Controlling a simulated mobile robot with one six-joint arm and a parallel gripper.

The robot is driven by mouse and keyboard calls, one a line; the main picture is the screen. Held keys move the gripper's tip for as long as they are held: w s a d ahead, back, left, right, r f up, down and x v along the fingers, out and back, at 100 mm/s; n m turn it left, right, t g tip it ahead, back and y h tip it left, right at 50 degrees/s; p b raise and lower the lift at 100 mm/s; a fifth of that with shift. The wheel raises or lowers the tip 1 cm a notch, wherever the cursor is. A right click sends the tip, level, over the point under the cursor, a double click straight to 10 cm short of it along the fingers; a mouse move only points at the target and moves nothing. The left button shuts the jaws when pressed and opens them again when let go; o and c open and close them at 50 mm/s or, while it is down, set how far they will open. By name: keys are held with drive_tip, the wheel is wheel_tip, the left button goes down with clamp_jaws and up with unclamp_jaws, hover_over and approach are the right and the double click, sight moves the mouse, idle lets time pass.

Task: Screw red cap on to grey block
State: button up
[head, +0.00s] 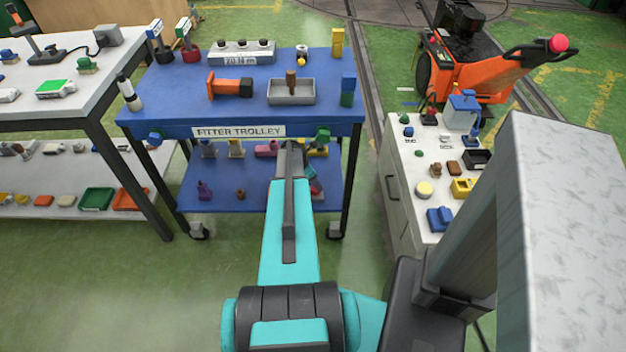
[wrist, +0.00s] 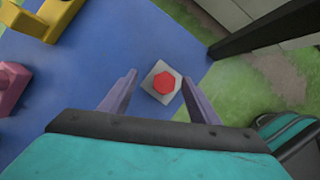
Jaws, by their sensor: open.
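In the wrist view, the red cap (wrist: 164,82) is a small hexagonal piece. It appears on top of the grey block (wrist: 152,82), a light square piece standing near the edge of the blue shelf, turned at an angle. I cannot tell whether the cap is threaded on or only resting. My gripper (wrist: 159,80) is open, with one purple-grey finger to the left of the block and one to the right. Neither finger visibly touches the block or cap. In the head view my arm hides most of this spot.
The blue fitter trolley (head: 180,108) has a lower shelf (head: 220,182) under its top. In the wrist view, a yellow part (wrist: 40,25) and a pink part (wrist: 10,85) lie to the left, and a dark trolley leg (wrist: 255,30) is at upper right. A white cabinet (head: 405,205) stands right.

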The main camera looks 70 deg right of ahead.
sight(315, 189)
drive_tip(key=shift+s+a+f+b, duration=0.1)
drive_tip(key=shift+s+f+b, duration=0.05)
drive_tip(key=shift+f, duration=0.35)
drive_tip(key=shift+s+a+f+b, duration=0.1)
drive_tip(key=shift+a+f+b, duration=0.1)
drive_tip(key=shift+f, duration=0.35)
drive_tip(key=shift+s+a+f+b, duration=0.1)
drive_tip(key=shift+s+f+b, duration=0.05)
drive_tip(key=shift+f, duration=0.35)
drive_tip(key=c, duration=1.3)
drive_tip(key=shift+c, duration=0.2)
drive_tip(key=shift+d+m, duration=0.1)
drive_tip(key=shift+m, duration=0.2)
drive_tip(key=m, duration=0.2)
drive_tip(key=m+g+y, duration=0.1)
drive_tip(key=m, duration=0.1)
drive_tip(key=shift+d+y+p, duration=0.1)
drive_tip(key=shift+y+p, duration=0.2)
drive_tip(key=shift+p, duration=0.05)
drive_tip(key=shift+m+g, duration=0.3)
drive_tip(key=shift+m, duration=0.5)
drive_tip(key=shift+y, duration=0.3)
